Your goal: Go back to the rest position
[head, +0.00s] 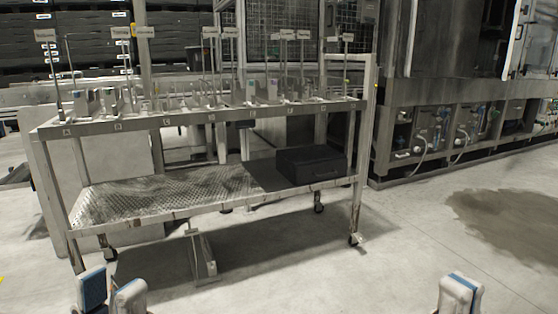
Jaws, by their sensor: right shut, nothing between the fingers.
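My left gripper (111,289) shows at the bottom left edge of the head view. Its two pale fingers with blue pads stand apart, with nothing seen between them. My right gripper (460,292) shows at the bottom right. Its fingers are together and hold nothing. Both grippers point up into the picture over the bare floor, well apart from each other and in front of the cart (200,212). The rest of both arms is out of view.
The wheeled metal cart has a rack with several labelled slots on top. A black case (311,165) sits on its lower shelf. A metal floor stand (201,257) is under its front edge. A large machine (450,90) stands behind right. A dark stain (510,222) marks the clear floor at right.

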